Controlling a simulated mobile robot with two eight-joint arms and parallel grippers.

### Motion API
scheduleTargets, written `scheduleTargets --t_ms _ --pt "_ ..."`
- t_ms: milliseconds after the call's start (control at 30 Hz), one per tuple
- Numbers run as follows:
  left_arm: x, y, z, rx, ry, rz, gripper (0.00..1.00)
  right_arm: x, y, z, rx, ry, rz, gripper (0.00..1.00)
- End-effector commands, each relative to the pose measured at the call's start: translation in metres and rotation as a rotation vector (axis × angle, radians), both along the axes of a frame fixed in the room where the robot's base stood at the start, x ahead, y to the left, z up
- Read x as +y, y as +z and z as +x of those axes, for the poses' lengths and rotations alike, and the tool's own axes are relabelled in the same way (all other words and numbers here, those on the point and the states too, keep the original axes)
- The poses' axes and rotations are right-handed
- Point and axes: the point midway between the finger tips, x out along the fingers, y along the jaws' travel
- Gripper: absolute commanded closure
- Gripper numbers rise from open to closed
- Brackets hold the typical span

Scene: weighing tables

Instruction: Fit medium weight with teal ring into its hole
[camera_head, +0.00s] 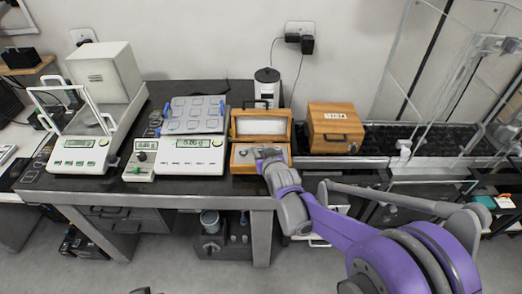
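An open wooden case (234,165) sits at the front right of the dark weighing table, with its pale-lined lid (261,126) raised at the back. My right gripper (266,153) is over the front part of this case, and its purple arm comes in from the lower right. The gripper covers much of the case's inside, so I cannot make out the holes there. I cannot see the medium weight with the teal ring; whether the gripper holds it is hidden. The finger opening is too small to judge.
A balance with a lit display (194,143) and a blue-grey tray (195,114) stand left of the case. A larger balance (82,153) is at the far left. A closed wooden box (334,128) stands to the right, near a glass enclosure.

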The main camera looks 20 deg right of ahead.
Motion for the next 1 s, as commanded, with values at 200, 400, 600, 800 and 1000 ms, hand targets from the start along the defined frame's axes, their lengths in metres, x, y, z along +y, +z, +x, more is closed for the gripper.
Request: scheduleTargets --t_ms 200,400,600,800,1000 --pt "0.0 0.0 0.0 0.0 0.0 0.0 1.0 0.0 0.0 0.0 0.0 0.0 0.0 0.42" --pt "0.0 0.0 0.0 0.0 0.0 0.0 1.0 0.0 0.0 0.0 0.0 0.0 0.0 0.42" --pt "0.0 0.001 0.0 0.0 0.0 0.0 1.0 0.0 0.007 -0.016 0.0 0.0 0.0 0.42" --pt "0.0 0.003 0.0 -0.001 0.0 0.0 1.0 -0.001 0.022 -0.051 0.0 0.0 0.0 0.42" --pt "0.0 0.007 0.001 -0.002 0.0 0.0 1.0 -0.001 0.034 -0.082 0.0 0.0 0.0 0.42"
